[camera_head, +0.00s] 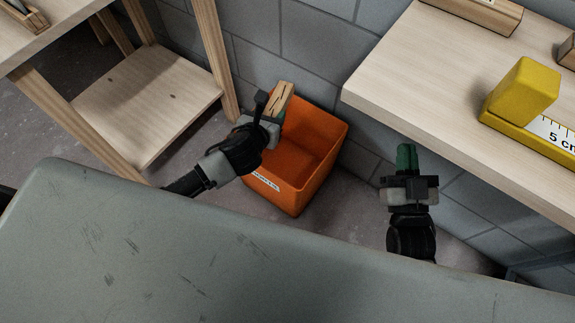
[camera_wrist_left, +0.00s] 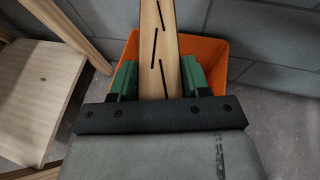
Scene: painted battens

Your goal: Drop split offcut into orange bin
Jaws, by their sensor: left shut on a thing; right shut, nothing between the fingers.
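The split offcut (camera_head: 284,98) is a light wooden piece with dark cracks along its face. My left gripper (camera_head: 272,118) is shut on it and holds it over the far left part of the orange bin (camera_head: 320,165). In the left wrist view the offcut (camera_wrist_left: 160,45) stands between the green fingers of my left gripper (camera_wrist_left: 160,82), with the orange bin (camera_wrist_left: 212,50) behind it. The bin stands on the floor, has a white label on its front, and the part of its inside that shows looks empty. My right gripper (camera_head: 406,158) is shut and empty, right of the bin.
A wooden bench (camera_head: 440,75) at the right carries a yellow block (camera_head: 524,88) on a yellow gauge with a scale. A wooden stand with a lower shelf (camera_head: 150,105) is at the left. A grey block wall (camera_head: 330,45) is behind the bin.

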